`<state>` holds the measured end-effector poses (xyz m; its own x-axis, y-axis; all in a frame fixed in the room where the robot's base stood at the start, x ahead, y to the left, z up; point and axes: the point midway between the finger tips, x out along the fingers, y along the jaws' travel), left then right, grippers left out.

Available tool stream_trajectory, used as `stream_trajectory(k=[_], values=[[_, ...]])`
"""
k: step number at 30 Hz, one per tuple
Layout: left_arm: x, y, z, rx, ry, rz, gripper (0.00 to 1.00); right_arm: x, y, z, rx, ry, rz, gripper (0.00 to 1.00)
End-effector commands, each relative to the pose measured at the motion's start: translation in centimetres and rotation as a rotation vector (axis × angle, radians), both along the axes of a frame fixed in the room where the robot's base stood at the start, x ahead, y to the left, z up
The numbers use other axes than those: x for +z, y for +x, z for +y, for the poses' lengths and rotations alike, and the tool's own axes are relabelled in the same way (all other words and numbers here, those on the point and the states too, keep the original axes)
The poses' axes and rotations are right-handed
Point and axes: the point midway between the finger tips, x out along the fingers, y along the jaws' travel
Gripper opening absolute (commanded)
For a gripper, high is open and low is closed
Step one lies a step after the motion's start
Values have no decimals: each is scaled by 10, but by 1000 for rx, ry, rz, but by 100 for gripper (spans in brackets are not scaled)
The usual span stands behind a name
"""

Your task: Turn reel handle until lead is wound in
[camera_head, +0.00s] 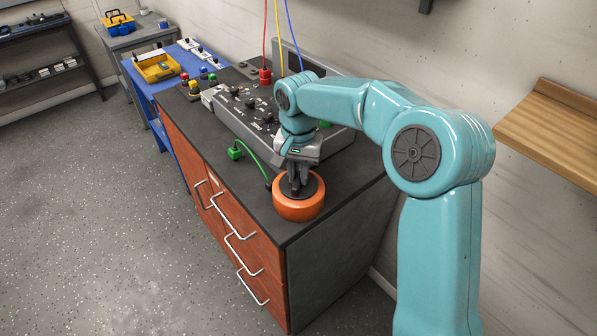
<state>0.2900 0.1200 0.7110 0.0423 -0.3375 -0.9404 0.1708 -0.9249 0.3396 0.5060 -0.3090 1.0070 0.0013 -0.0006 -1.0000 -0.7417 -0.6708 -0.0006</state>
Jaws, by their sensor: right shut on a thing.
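An orange reel (298,209) with a dark top sits on the black cabinet top near its front right corner. A green lead (254,159) runs from the reel's left side in a curve to a green plug (235,150) lying on the worktop. My right gripper (295,190) points down over the reel's top, with its dark fingers shut on the reel handle. The handle itself is mostly hidden by the fingers. My left gripper is not in view.
A grey control console (250,120) with knobs stands behind the reel. Red, yellow and blue cables hang above it. A blue bench (150,88) with a yellow tray (159,68) is farther left. A wooden shelf (550,135) juts from the right wall.

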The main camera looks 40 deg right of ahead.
Motion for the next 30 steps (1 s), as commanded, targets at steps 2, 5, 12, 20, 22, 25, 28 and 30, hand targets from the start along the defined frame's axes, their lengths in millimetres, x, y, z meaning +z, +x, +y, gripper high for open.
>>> stream_trajectory(k=[2, 5, 12, 20, 22, 25, 28, 30], values=[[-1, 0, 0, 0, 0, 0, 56, -4, -3, 1, 2, 3, 15, 0], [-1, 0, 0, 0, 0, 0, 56, -4, -3, 1, 2, 3, 15, 0], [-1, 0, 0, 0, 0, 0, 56, -3, -2, 1, 2, 2, 10, 44], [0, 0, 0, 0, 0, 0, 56, 2, 0, 0, 1, 1, 2, 44], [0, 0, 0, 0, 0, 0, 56, 9, 0, 0, 1, 1, 1, 44], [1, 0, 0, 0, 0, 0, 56, 28, 1, 1, 1, 1, -2, 44], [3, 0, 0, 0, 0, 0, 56, 54, 1, 0, 2, 1, -3, 44], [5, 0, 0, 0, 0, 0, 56, 75, 1, 1, 2, 1, -3, 44]])
